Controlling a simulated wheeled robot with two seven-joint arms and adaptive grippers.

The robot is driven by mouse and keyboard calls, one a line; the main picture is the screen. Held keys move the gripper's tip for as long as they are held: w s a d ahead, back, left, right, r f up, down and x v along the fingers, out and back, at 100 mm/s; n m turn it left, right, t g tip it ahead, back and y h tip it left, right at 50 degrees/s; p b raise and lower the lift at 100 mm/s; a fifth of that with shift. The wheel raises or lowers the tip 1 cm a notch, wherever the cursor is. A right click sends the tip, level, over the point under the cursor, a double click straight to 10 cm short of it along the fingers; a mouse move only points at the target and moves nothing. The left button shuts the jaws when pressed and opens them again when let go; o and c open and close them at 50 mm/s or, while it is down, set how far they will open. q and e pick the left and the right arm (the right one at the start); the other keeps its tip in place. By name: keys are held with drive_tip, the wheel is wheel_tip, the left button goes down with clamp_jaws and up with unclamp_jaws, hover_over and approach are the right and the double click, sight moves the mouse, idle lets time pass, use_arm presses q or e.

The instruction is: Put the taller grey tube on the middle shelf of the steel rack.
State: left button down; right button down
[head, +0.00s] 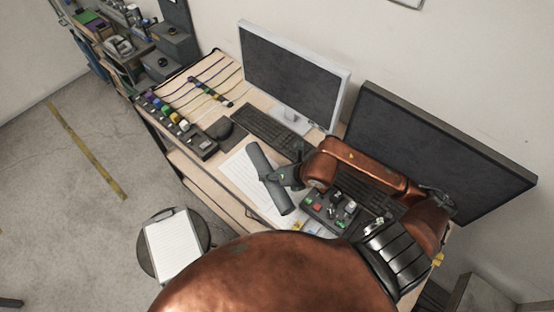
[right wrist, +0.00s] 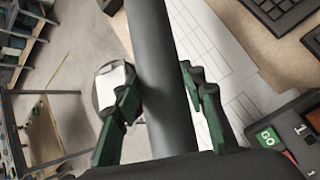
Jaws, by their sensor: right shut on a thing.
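A long dark grey tube (head: 267,172) is held tilted above the desk in the head view. It also runs up the middle of the right wrist view (right wrist: 152,60). My right gripper (head: 272,179) is shut on it, with one green finger on each side of the tube in the right wrist view (right wrist: 158,88). No second tube can be made out, so I cannot compare heights. A shelf unit (head: 118,58) with things on it stands at the upper left of the head view; I cannot tell whether it is the steel rack. My left gripper is not in view.
The desk holds two monitors (head: 293,73) (head: 440,150), keyboards (head: 268,131), a control box with buttons (head: 330,211) and paper sheets (head: 240,172). A round stool (head: 204,232) with a white pad (head: 172,245) stands in front. The floor (head: 60,200) at the left is mostly clear.

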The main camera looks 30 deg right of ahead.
drive_tip(key=w+d+f, duration=0.2)
drive_tip(key=w+d+f+p, duration=0.1)
drive_tip(key=w+f, duration=0.1)
drive_tip(key=w, duration=0.1)
drive_tip(key=w+d+f+p, duration=0.1)
drive_tip(key=w+d+f, duration=0.1)
drive_tip(key=shift+w+d+f, duration=0.3)
drive_tip(key=shift+w+f, duration=0.1)
drive_tip(key=shift+w+d+f, duration=0.3)
drive_tip(key=shift+w+f, duration=0.1)
drive_tip(key=shift+f, duration=0.25)
wheel_tip(320, 180, down, 3)
drive_tip(key=shift+r+p, duration=0.1)
drive_tip(key=shift+p, duration=0.5)
drive_tip(key=shift+f, duration=0.3)
drive_tip(key=c, duration=1.2)
unclamp_jaws()
drive_tip(key=shift+s, duration=0.1)
